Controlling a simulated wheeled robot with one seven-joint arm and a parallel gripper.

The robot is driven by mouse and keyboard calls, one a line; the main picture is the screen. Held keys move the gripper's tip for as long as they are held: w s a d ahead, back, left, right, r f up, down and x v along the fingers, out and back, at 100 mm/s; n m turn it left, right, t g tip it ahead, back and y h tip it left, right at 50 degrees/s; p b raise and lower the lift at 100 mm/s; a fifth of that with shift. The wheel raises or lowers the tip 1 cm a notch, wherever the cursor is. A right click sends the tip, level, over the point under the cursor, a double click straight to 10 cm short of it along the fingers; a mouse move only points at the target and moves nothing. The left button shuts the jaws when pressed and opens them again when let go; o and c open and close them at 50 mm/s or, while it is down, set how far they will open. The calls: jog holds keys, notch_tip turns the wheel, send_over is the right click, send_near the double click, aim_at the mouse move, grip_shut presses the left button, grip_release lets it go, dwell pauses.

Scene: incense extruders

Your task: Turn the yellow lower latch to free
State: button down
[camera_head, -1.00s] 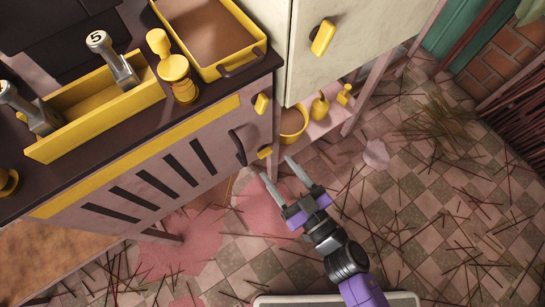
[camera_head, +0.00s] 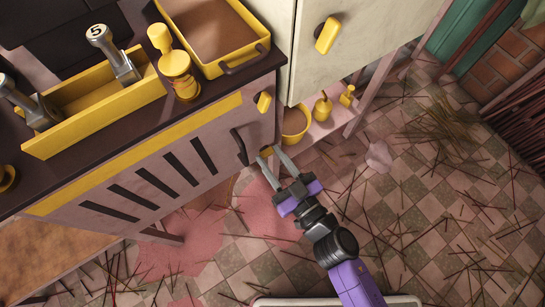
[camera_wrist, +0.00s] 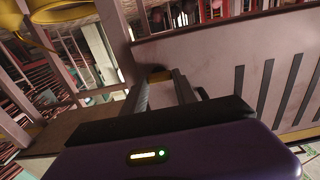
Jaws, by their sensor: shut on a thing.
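The yellow lower latch (camera_head: 266,152) sits at the lower right corner of the slatted cabinet front (camera_head: 165,165). My gripper (camera_head: 270,155) reaches it from below right, with one finger on either side, and is shut on it. The fingers hide part of the latch, so its exact angle is hard to read. In the wrist view the latch (camera_wrist: 158,76) shows as a small, dark yellow patch between the fingertips. The yellow upper latch (camera_head: 263,103) stands upright above it, near the counter edge.
A pale cabinet with a yellow latch (camera_head: 327,35) stands at the upper right. Below it, a low shelf holds a yellow bowl (camera_head: 295,124) and small yellow pieces. The tiled floor at right has scattered sticks.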

jog(key=shift+n, duration=0.4)
jog(key=shift+n+p, duration=0.55)
jog(key=shift+n, duration=0.45)
jog(key=n, duration=0.3)
jog(key=shift+n+p, duration=0.3)
jog(key=n, duration=0.3)
jog(key=shift+a+f+n, duration=0.1)
jog(key=shift+n, duration=0.2)
jog(key=shift+s+n, duration=0.1)
jog(key=shift+n, duration=1.5)
jog(key=c, duration=1)
grip_release()
jog(key=shift+o, duration=0.2)
